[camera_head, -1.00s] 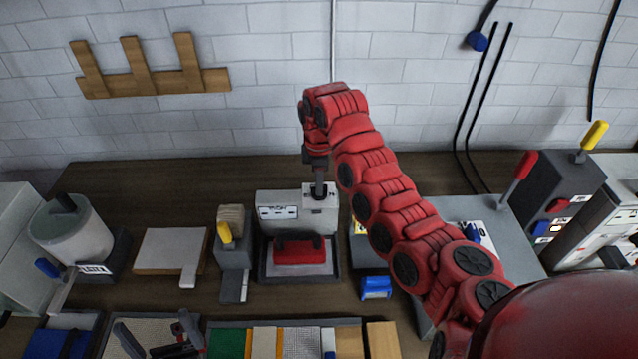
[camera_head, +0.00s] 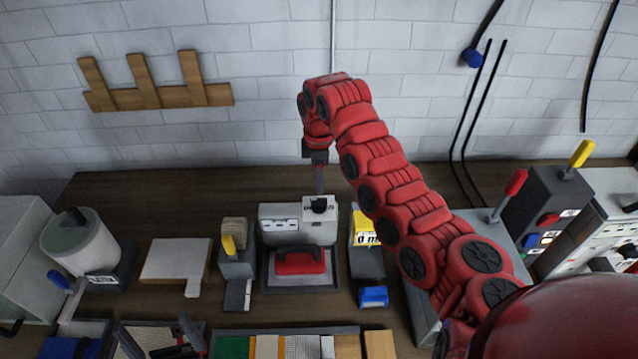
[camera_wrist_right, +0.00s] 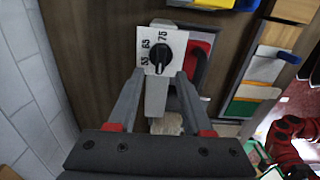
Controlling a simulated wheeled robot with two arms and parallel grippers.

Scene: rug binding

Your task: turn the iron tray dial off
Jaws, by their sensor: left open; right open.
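The iron tray unit (camera_head: 285,225) is a light grey box at the back of the bench. A red-handled iron (camera_head: 300,262) rests on the tray in front of it. My left gripper (camera_head: 157,334) is open and low at the front left.
A yellow-labelled box (camera_head: 366,232) and a blue block (camera_head: 374,297) stand right of the tray. A yellow-levered holder (camera_head: 236,262) stands close on its left. A white pot (camera_head: 80,245) is further left. Colour strips (camera_head: 270,346) lie in front. My right arm hides some bench.

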